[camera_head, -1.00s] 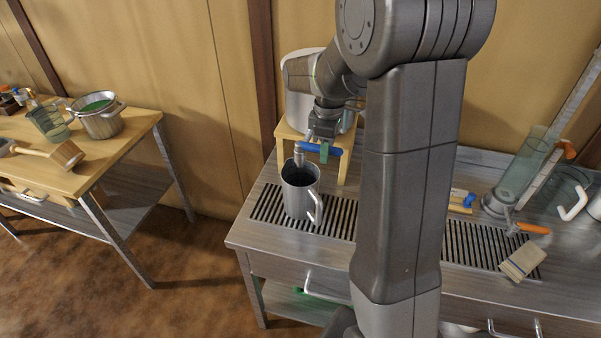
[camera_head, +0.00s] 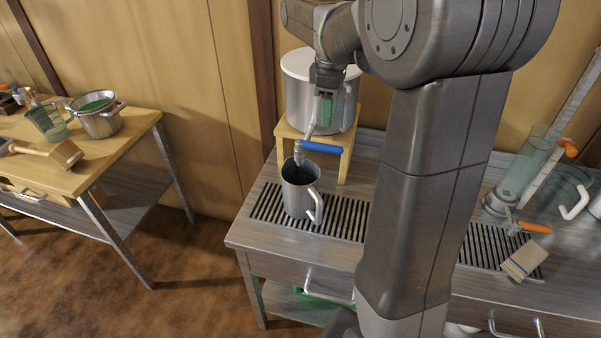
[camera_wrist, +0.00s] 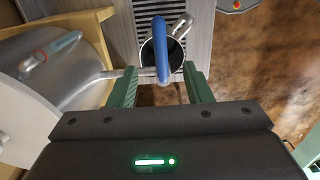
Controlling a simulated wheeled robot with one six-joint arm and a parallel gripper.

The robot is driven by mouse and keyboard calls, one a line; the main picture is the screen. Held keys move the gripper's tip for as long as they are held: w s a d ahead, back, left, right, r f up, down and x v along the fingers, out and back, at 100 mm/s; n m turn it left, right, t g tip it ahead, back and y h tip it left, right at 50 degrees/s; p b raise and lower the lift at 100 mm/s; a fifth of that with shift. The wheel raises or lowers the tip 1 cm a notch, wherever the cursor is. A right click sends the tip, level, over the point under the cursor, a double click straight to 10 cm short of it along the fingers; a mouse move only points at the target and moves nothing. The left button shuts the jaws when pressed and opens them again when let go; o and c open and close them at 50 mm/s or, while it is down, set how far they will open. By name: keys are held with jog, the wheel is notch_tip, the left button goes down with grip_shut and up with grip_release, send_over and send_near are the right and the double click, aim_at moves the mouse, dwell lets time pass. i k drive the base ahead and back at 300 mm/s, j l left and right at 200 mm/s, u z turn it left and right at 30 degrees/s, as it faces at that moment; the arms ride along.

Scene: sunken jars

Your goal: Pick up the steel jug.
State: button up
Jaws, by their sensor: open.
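The steel jug (camera_head: 298,198) stands upright on the slatted drain grate of the steel counter, its handle towards the front right. A tap with a blue lever (camera_head: 320,147) from the big pot hangs over its mouth. My gripper (camera_head: 326,112) is above the tap, open and empty, with green fingers pointing down. In the wrist view the jug (camera_wrist: 183,27) shows beyond the gap between the fingers (camera_wrist: 160,72). The blue lever crosses in front of it and hides part of its dark mouth.
The big lidded pot (camera_head: 300,98) stands on a wooden stand (camera_head: 343,160) just behind the jug. A glass cylinder (camera_head: 527,165), an orange-handled tool (camera_head: 533,227) and a brush (camera_head: 523,262) are at right. A wooden table (camera_head: 140,122) stands apart at left.

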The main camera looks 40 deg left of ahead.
aim_at(300, 185)
jog(key=u, duration=1.55)
